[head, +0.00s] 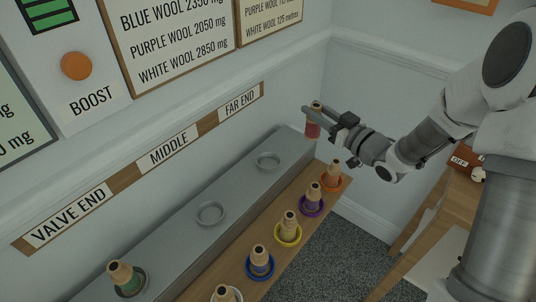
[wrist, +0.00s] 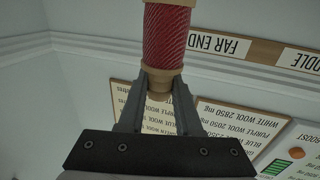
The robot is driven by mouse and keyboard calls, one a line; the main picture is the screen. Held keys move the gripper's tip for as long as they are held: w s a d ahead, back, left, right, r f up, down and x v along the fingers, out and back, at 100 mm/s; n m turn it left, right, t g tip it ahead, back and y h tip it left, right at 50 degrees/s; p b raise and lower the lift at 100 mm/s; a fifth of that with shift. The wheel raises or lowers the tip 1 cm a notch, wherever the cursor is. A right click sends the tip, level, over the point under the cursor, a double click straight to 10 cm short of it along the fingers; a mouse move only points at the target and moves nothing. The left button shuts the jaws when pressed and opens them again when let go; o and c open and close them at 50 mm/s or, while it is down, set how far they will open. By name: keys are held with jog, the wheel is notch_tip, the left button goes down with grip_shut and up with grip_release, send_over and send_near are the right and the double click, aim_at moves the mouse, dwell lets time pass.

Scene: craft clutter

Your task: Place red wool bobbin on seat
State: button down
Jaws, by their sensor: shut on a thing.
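The red wool bobbin (head: 313,125) is held in my gripper (head: 318,113) in the air, near the far end of the grey bench. In the wrist view the bobbin (wrist: 168,38) shows red wound wool, with the two fingers closed on its wooden end. The grey bench has two empty round seats: one (head: 268,160) towards the far end and one (head: 210,213) in the middle. A green bobbin (head: 125,278) stands at the valve end. The gripper and bobbin are above and to the right of the far seat, apart from it.
A wooden shelf in front of the bench holds several bobbins in coloured rings, including orange (head: 332,175), purple (head: 312,197), yellow (head: 289,229) and blue (head: 260,262). Wall labels read FAR END (head: 241,102), MIDDLE (head: 168,149) and VALVE END (head: 68,218). A wooden table stands at right.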

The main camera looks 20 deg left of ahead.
jog(key=shift+s+a+f+b, duration=0.5)
jog(key=shift+a+f+b, duration=0.3)
jog(key=shift+a+f, duration=1.05)
jog(key=shift+s+a+f+b, duration=0.55)
jog(key=shift+a+f+b, duration=0.25)
jog(key=shift+a+f, duration=1.05)
jog(key=shift+s+a+f+b, duration=0.5)
jog(key=shift+a+f+b, duration=0.3)
jog(key=shift+a+f, duration=1.05)
jog(key=shift+a+r, duration=0.1)
jog(key=c, duration=0.6)
grip_release()
jog(key=shift+s+d, duration=0.15)
jog(key=shift+d, duration=0.1)
jog(key=p+v, duration=0.1)
jog(key=v, duration=1)
jog(key=shift+s+d, duration=0.15)
jog(key=shift+d, duration=0.05)
